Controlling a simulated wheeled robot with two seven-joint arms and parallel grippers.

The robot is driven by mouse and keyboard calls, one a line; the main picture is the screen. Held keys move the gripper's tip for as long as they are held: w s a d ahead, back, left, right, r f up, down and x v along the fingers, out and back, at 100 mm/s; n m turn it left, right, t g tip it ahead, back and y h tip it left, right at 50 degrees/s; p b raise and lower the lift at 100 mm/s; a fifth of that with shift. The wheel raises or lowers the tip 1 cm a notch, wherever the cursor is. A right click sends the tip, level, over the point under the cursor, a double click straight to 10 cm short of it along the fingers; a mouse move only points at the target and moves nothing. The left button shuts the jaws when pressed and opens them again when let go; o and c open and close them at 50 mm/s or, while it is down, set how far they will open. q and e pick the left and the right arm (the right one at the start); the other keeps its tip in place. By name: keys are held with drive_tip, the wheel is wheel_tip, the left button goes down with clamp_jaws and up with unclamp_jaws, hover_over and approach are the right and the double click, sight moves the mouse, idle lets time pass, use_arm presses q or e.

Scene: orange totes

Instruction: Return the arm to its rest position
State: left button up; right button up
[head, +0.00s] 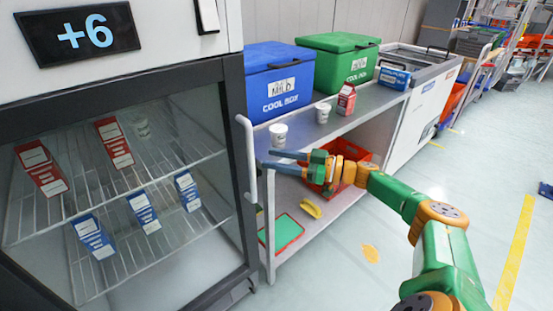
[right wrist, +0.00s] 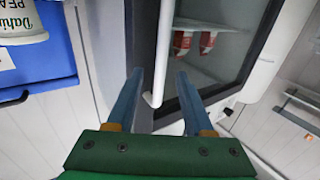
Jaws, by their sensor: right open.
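My right arm comes in from the lower right in the head view. My right gripper (head: 272,161) is open, its two blue fingers pointing left toward the fridge's white door handle (head: 247,150). In the right wrist view, the open fingers (right wrist: 159,75) are spread, and the handle (right wrist: 161,50) shows between them. The jaws are not closed on it, and I cannot tell whether a finger touches it. The glass-fronted fridge (head: 222,100) looks shut. My left gripper is not in view.
A shelf unit (head: 310,135) right of the fridge holds a blue cool box (head: 272,95), a green cool box (head: 330,62), a white cup (head: 278,135) and cartons. A red crate (head: 352,165) sits below, behind my gripper. The floor to the right is mostly clear.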

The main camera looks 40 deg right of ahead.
wheel_tip(320, 180, down, 14)
drive_tip(key=m+h+p, duration=0.4)
drive_tip(key=h+p, duration=0.1)
drive_tip(key=h, duration=0.1)
drive_tip(key=s+a+f+m+g+h+p, duration=0.1)
drive_tip(key=s+f+g+h, duration=0.1)
drive_tip(key=s+f, duration=0.4)
drive_tip(key=s+a+f+m+g+h+p, duration=0.15)
drive_tip(key=s+f, duration=0.25)
drive_tip(key=f, duration=0.5)
drive_tip(key=s+a+f+g+p, duration=0.1)
drive_tip(key=s+a+f+g, duration=0.2)
drive_tip(key=s, duration=0.6)
drive_tip(key=s+a+f+n+g+p, duration=0.1)
drive_tip(key=s+a+f+g, duration=0.3)
drive_tip(key=s, duration=0.6)
drive_tip(key=s+a+f+g, duration=0.3)
drive_tip(key=s+a, duration=0.3)
drive_tip(key=s, duration=0.4)
drive_tip(key=shift+s+f+n+h+p, duration=0.15)
drive_tip(key=shift+f+n+h+p, duration=0.1)
drive_tip(key=shift+n+h+p, duration=0.15)
